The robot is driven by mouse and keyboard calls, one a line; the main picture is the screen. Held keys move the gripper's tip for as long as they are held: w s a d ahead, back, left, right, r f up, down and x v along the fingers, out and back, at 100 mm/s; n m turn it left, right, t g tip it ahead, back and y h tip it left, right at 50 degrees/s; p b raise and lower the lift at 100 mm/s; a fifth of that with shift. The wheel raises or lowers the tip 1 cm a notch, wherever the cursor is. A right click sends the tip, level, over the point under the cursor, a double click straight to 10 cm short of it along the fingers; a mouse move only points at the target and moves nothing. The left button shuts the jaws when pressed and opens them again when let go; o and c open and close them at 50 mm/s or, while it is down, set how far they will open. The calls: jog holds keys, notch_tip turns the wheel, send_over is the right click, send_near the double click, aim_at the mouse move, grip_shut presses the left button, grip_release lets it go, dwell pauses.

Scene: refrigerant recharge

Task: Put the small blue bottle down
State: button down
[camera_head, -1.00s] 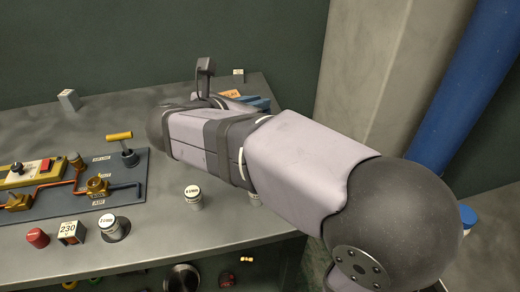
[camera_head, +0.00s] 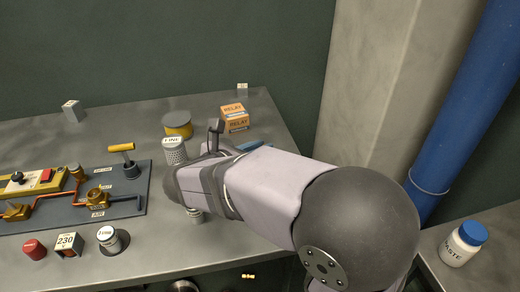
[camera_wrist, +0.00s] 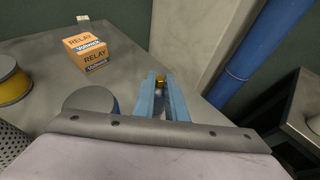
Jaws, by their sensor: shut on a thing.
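My gripper (camera_wrist: 166,98) has two light blue fingers, closed on a narrow thing with a brass-coloured top, which I take to be the small blue bottle (camera_wrist: 160,82). The fingers hide most of its body. In the head view, the light blue of my gripper (camera_head: 252,145) shows behind my arm, near the right part of the bench. I cannot tell whether the bottle touches the bench top.
An orange relay box (camera_wrist: 87,52) stands beyond my gripper, and a grey-topped blue can (camera_wrist: 90,101) stands left of it. A yellow can (camera_head: 178,125) and a perforated "FINE" can (camera_head: 174,153) are left. A paste jar (camera_head: 461,246) stands on a side surface (camera_head: 440,278).

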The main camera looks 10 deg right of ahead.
jog(key=shift+f, duration=0.25)
jog(key=c, duration=1.8)
grip_release()
jog(key=shift+r, duration=0.1)
jog(key=shift+r, duration=0.15)
jog(key=v, duration=1.2)
jog(key=shift+p, duration=0.35)
